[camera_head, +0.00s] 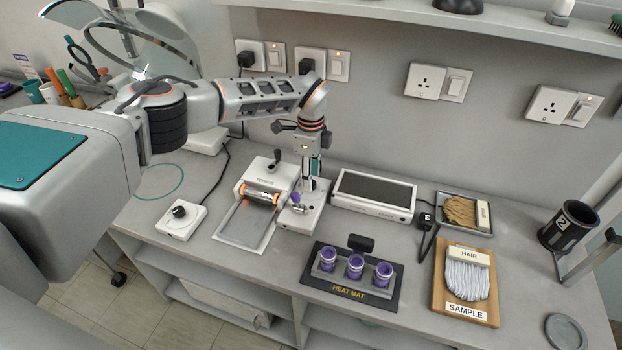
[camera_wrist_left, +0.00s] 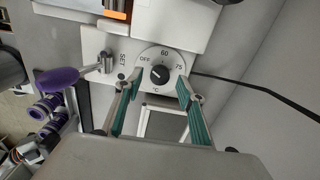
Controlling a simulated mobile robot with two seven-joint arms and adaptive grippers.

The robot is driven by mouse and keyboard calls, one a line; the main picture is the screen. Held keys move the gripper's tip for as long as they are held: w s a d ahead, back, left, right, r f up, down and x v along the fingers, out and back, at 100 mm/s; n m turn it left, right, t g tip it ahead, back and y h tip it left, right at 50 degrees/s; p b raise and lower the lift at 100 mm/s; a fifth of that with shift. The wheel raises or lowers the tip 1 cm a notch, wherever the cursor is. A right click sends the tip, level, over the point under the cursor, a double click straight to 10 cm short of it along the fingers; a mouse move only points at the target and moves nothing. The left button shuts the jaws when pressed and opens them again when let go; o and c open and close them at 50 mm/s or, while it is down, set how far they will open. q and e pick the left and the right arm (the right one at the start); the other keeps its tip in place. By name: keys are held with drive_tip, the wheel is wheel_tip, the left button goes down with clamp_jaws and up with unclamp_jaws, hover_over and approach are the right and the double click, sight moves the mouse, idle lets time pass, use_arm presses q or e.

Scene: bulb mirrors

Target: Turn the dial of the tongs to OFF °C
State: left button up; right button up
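The tongs' white base (camera_head: 304,212) stands on the bench, with a purple part (camera_head: 296,198) at its left side. In the left wrist view its round dial (camera_wrist_left: 160,72) has a black knob and the marks OFF, 60, 75 and °C. I cannot clearly tell which mark the knob points to. My left gripper (camera_head: 314,172) reaches down over the base. In the wrist view the left gripper (camera_wrist_left: 158,88) is open, its teal fingers on either side of the dial; contact cannot be told. The head view hides the dial. My right gripper is not in view.
A roller device (camera_head: 244,222) stands close on the left, and a white box with a black knob (camera_head: 180,211) is further left. A dark-topped unit (camera_head: 372,191) is to the right. The wall is close behind.

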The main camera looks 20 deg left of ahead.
use_arm(q)
wheel_tip(320, 180, up, 10)
drive_tip(key=shift+r, duration=0.15)
idle(0.6)
